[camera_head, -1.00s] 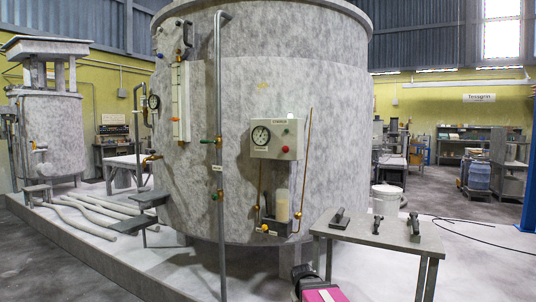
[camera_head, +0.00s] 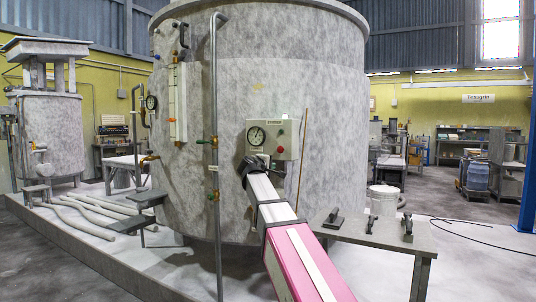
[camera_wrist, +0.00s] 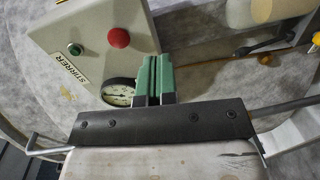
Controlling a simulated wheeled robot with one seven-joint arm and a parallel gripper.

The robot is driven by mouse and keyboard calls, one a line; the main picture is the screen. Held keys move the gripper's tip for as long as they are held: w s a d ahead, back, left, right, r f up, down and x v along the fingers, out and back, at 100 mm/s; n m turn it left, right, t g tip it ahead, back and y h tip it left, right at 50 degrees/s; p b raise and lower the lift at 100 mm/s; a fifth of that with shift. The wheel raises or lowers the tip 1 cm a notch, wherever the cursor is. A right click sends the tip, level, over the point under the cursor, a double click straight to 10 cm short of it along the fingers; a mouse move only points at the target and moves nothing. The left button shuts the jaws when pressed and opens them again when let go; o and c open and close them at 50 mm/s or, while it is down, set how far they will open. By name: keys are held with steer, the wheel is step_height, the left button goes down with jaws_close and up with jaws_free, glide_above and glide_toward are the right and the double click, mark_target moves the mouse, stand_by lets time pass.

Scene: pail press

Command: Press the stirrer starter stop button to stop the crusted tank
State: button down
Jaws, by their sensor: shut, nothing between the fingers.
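The large grey, mottled tank (camera_head: 300,75) fills the middle of the head view. A pale starter box (camera_head: 289,128) with a round gauge (camera_head: 256,136) is on its front. The red button (camera_head: 280,149) shows at the right of the box. In the wrist view the box face (camera_wrist: 92,22) appears turned, with the STIRRER label (camera_wrist: 69,67), green button (camera_wrist: 74,48) and red button (camera_wrist: 119,37). My gripper (camera_wrist: 153,62) is shut and empty, its green fingertips near the box edge, beside the red button and partly over the gauge. Contact cannot be told.
A vertical pipe (camera_head: 216,120) with valves stands left of the box. A thin copper rod (camera_head: 303,160) runs to its right. A grey bench (camera_head: 380,238) with several handled tools stands at front right, with a white bucket (camera_head: 383,200) behind it.

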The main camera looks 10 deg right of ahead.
steer(key=t, duration=0.1)
glide_toward(280, 149)
steer(key=shift+n+h, duration=0.4)
steer(key=shift+a+f+x, duration=0.1)
steer(key=shift+f+x, duration=0.05)
steer(key=shift+x, duration=1.55)
steer(key=shift+a+f+x, duration=0.15)
steer(key=shift+x, duration=1.6)
steer(key=shift+w, duration=0.25)
steer(key=shift+w+d, duration=0.4)
steer(key=shift+w, duration=0.05)
steer(key=shift+s+a, duration=0.1)
steer(key=v, duration=0.5)
steer(key=shift+s, duration=0.1)
